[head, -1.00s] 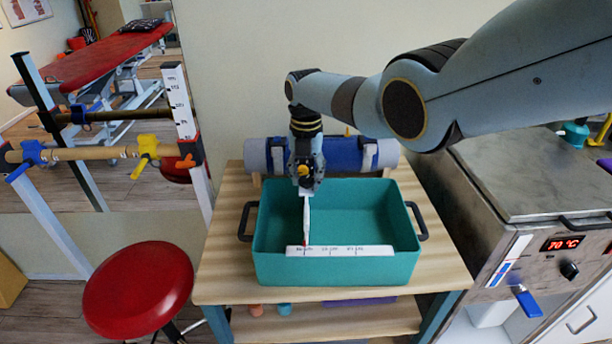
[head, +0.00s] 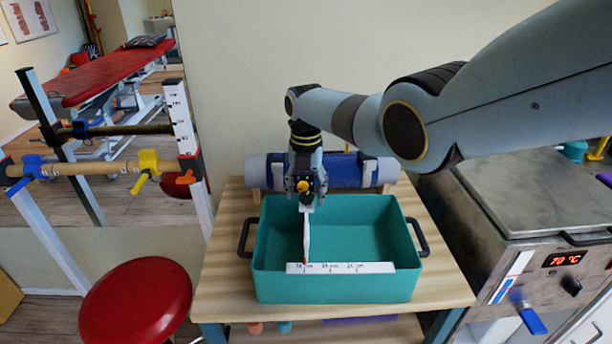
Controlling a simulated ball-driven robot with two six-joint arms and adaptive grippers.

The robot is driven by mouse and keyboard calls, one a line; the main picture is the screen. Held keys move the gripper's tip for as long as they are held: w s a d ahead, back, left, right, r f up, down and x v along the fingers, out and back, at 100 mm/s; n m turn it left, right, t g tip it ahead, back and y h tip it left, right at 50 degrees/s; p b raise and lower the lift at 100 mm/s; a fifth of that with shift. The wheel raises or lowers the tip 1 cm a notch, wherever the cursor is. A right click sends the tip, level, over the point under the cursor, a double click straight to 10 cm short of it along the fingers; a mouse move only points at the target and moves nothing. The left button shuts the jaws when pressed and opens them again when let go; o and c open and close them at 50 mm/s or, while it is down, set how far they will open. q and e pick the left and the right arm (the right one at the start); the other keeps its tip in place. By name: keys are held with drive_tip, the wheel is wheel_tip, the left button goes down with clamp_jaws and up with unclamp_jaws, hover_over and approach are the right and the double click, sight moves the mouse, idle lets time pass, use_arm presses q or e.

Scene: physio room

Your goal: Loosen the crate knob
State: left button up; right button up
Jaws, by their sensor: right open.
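The teal crate (head: 378,288) stands on a wooden table. A white scale strip (head: 340,268) with markings runs along its front rim. A thin white bar with a red tip (head: 306,240) runs front to back in the crate, its tip at the strip's left part. A small yellow knob (head: 303,186) shows at the bar's rear end, among my gripper's fingers. My right gripper (head: 306,196) points down over the crate's rear rim, open around or just in front of the knob. I cannot tell whether it touches. My left gripper is out of view.
A blue-grey roll (head: 258,172) lies behind the crate. A steel heater (head: 510,200) with a 70 °C display and blue lever stands right. A red stool (head: 135,305) stands front left. Parallel bars (head: 100,168) with coloured clamps stand left.

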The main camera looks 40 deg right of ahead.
sight(306, 196)
wheel_tip(306, 196, up, 12)
drive_tip(key=shift+f, duration=0.2)
idle(0.5)
